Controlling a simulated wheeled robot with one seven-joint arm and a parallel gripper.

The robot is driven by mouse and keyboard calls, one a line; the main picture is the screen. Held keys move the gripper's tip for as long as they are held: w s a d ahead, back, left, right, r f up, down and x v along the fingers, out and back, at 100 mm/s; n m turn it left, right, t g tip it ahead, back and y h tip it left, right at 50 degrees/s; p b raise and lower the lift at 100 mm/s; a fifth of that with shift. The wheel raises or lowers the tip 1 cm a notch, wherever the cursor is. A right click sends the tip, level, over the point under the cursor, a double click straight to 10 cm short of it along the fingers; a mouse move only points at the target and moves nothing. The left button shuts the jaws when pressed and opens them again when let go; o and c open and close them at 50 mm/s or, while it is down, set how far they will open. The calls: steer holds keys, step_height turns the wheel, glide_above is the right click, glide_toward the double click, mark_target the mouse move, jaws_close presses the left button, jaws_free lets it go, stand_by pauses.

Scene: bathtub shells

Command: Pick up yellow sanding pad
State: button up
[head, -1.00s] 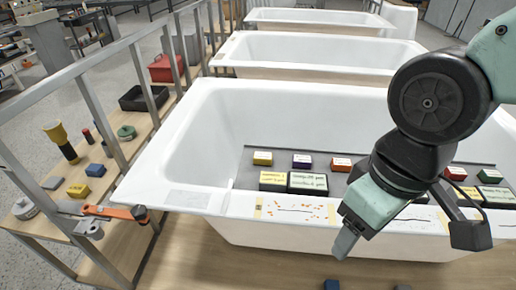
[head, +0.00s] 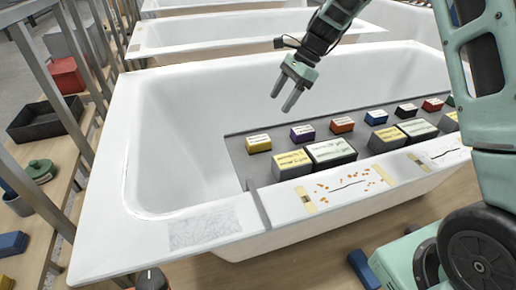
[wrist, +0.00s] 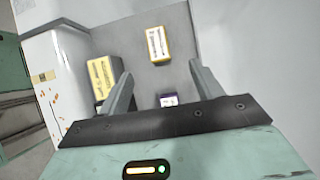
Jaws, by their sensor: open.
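A small yellow pad (head: 258,144) with a pale label lies at the left end of the grey tray in the tub. It also shows in the wrist view (wrist: 158,45), ahead of and between the fingertips, with nothing touching it. My gripper (head: 281,102) is open and empty above the tray, a little above and right of this pad in the head view. In the wrist view, my gripper's two fingers (wrist: 160,70) stand wide apart.
A white-topped block (head: 331,152) sits beside the larger yellow one. The white tub's rim (head: 105,190) surrounds the grey tray (head: 236,150). A shelf with bins stands left.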

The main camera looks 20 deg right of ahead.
glide_toward(259, 139)
steer(key=x, duration=0.5)
steer(key=shift+w+a+r+b, duration=0.1)
steer(key=shift+w+a+b, duration=0.1)
steer(key=shift+b, duration=0.15)
steer(key=shift+s+x, duration=0.15)
steer(key=shift+x, duration=1.2)
steer(key=shift+s+x, duration=0.1)
steer(key=shift+x, duration=1.25)
steer(key=shift+d, duration=0.2)
steer(key=c, duration=1.1)
